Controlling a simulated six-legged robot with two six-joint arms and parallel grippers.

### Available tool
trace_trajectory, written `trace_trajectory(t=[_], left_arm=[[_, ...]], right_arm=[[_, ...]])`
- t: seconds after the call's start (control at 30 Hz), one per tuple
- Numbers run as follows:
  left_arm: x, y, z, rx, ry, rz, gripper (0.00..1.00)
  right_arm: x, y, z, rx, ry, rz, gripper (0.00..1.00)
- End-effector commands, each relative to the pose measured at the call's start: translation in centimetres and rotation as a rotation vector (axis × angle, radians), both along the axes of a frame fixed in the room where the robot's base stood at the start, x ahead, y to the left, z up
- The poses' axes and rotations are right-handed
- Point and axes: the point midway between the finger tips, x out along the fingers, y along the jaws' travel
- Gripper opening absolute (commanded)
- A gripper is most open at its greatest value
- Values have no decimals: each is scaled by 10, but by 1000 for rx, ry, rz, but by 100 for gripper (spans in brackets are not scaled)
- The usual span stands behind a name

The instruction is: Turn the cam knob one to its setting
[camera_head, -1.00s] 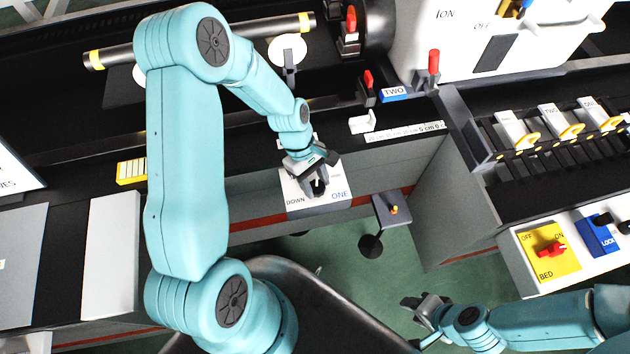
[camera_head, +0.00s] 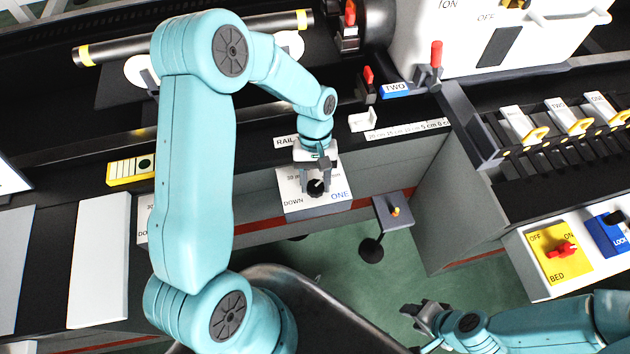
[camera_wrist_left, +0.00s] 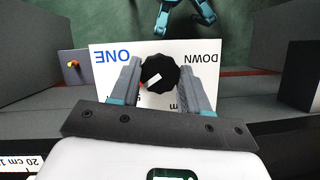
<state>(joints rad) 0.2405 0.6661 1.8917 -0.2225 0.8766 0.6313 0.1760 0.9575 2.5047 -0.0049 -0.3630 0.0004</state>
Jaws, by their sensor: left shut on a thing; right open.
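The cam knob one (camera_head: 316,188) is a black fluted knob with a white pointer mark, on a white plate (camera_head: 330,205) lettered DOWN and ONE. It also shows in the left wrist view (camera_wrist_left: 160,74), with a small red mark beside it on the plate. My left gripper (camera_head: 315,180) comes down over the knob and is shut on it, one finger on each side. In the left wrist view, the pointer slants. Most of the scale on the plate is hidden by the fingers. My right gripper (camera_head: 425,312) is open and empty, low over the green floor.
A small grey shelf with a yellow-orange knob (camera_head: 396,211) stands right of the plate. A yellow panel with a red knob (camera_head: 562,250) and a blue panel (camera_head: 604,232) are at the right. A scale strip (camera_head: 408,130) and a red-topped lever (camera_head: 369,78) lie behind.

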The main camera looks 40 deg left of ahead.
Motion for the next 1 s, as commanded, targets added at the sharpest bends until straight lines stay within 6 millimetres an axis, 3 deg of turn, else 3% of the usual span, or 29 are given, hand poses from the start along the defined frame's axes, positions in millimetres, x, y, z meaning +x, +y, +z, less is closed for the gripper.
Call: trace_trajectory(t=[0.67, 0.7, 0.77, 1.0], left_arm=[[0, 0, 0, 0, -1, -64, 15], [0, 0, 0, 0, -1, -64, 52], [0, 0, 0, 0, -1, -64, 70], [0, 0, 0, -1, -1, -62, 70]], right_arm=[[0, 0, -3, 0, 0, 0, 43], [0, 0, -3, 0, 0, 0, 43], [0, 0, -3, 0, 0, 0, 43], [0, 0, -3, 0, 0, 0, 43]])
